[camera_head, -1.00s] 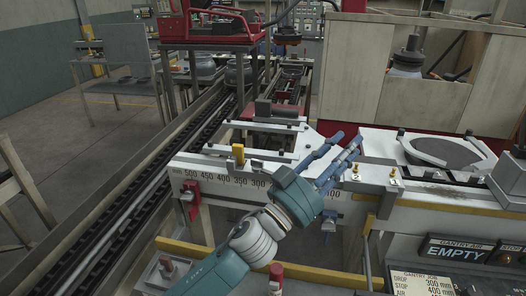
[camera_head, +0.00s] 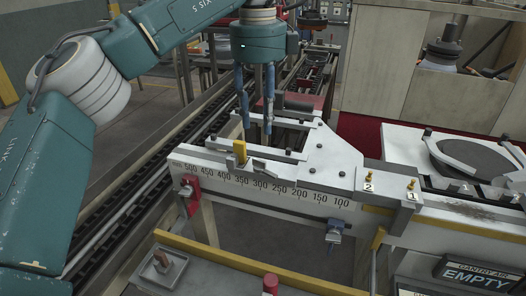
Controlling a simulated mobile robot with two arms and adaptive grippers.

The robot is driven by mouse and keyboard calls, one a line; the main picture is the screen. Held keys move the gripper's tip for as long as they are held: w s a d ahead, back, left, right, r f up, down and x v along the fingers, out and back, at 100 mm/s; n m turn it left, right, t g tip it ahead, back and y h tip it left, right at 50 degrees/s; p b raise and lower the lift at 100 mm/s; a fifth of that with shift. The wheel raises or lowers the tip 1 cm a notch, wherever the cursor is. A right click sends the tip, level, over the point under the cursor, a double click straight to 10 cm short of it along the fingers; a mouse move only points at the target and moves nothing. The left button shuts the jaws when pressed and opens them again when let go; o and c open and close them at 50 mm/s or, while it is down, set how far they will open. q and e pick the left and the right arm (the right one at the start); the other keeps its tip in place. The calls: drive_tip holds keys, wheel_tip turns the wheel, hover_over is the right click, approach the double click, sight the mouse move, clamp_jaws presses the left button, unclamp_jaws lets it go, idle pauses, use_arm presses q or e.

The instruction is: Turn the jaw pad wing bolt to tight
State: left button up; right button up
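Two small brass wing-shaped bolts stand on the white bench plate in the head view, one by label 2 (camera_head: 370,177) and one by label 1 (camera_head: 411,185). I cannot tell which part is the jaw pad wing bolt. A yellow upright piece (camera_head: 240,151) stands on the scale rail's top edge. My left gripper (camera_head: 257,130) points down over the white frame, behind and slightly right of the yellow piece. Its two blue fingers are apart, and I see nothing held between them. My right gripper is not in view.
A white rail with a number scale (camera_head: 265,186) crosses the middle. A round grey disc (camera_head: 470,157) lies at the right.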

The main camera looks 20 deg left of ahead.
sight(258, 160)
use_arm(q)
drive_tip(key=f, duration=0.3)
drive_tip(key=f+p, duration=0.1)
drive_tip(key=f, duration=0.2)
drive_tip(key=f+p, duration=0.1)
drive_tip(key=f, duration=0.2)
drive_tip(key=shift+s+a+f, duration=0.1)
drive_tip(key=shift+a, duration=0.2)
drive_tip(key=shift+f+p, duration=0.35)
drive_tip(key=shift+f, duration=0.3)
clamp_jaws()
